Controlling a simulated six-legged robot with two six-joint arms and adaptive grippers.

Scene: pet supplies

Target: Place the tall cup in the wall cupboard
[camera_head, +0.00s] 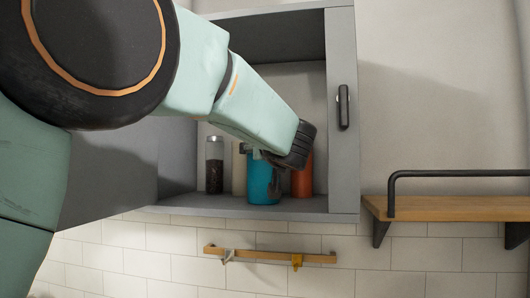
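The grey wall cupboard (235,206) is open in front of me. A tall blue cup (262,188) stands upright at the front of its floor, near the middle. My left arm comes in from the left. Its dark gripper (268,172) is inside the cupboard opening, at the upper part of the blue cup. One finger lies in front of the cup's right side. The wrist covers the cup's top, so I cannot tell whether the fingers grip it or are apart. My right gripper is not in view.
A jar with dark contents (214,166) stands left of the cup, a pale container (239,172) close beside it. An orange container (303,178) stands right. A grey panel with a black handle (343,107) bounds the right. Below are a hook rail (270,255) and, right, a wooden shelf (460,207).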

